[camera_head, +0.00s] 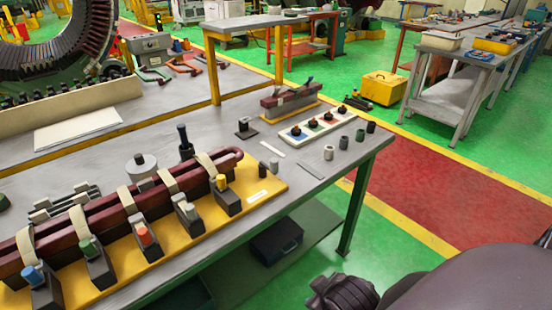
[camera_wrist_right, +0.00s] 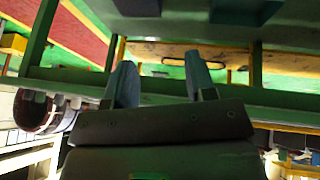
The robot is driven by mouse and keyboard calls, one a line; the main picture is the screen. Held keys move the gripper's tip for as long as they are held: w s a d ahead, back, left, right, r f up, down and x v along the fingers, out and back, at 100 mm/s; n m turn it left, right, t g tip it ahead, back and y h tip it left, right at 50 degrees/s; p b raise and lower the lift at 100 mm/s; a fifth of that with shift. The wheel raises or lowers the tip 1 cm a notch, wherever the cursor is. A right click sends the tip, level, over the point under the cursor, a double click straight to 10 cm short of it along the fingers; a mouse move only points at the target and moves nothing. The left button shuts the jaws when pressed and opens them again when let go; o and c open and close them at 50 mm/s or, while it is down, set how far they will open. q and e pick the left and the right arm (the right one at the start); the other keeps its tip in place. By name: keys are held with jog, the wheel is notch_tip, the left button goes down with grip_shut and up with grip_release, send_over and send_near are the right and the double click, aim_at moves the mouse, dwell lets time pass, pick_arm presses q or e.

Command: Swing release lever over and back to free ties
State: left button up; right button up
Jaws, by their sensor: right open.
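A maroon coil bar (camera_head: 75,232) lies in a yellow fixture (camera_head: 258,200) on the workbench in the head view. Beige ties (camera_head: 169,182) loop over the bar. A dark upright post with a blue-black top (camera_head: 183,136) stands behind the bar. I cannot tell which part is the release lever. My right gripper (camera_wrist_right: 160,85) is open and empty in the right wrist view, facing the underside of a bench, apart from the fixture. My left gripper is not in view.
A white tray with dark knobs (camera_head: 320,122) and several small grey cylinders sit at the bench's right end. A smaller maroon piece on a yellow base (camera_head: 290,104) is behind. A dark box (camera_head: 276,243) rests on the lower shelf.

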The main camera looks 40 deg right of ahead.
jog(key=w+d+r+n+h, duration=0.3)
jog(key=w+d+n+h, duration=0.15)
jog(key=w, duration=0.25)
jog(key=n+t+h, duration=0.3)
jog(key=n+h, duration=0.6)
jog(key=n, duration=0.5)
send_near(268, 168)
notch_tip(268, 168, up, 2)
jog(key=s+d, duration=0.2)
jog(key=shift+m, duration=0.25)
jog(key=x, duration=1)
jog(key=shift+w+r, duration=0.35)
jog(key=shift+r, duration=0.05)
jog(key=shift+t+p, duration=0.3)
jog(key=shift+t, duration=0.1)
jog(key=c, duration=0.8)
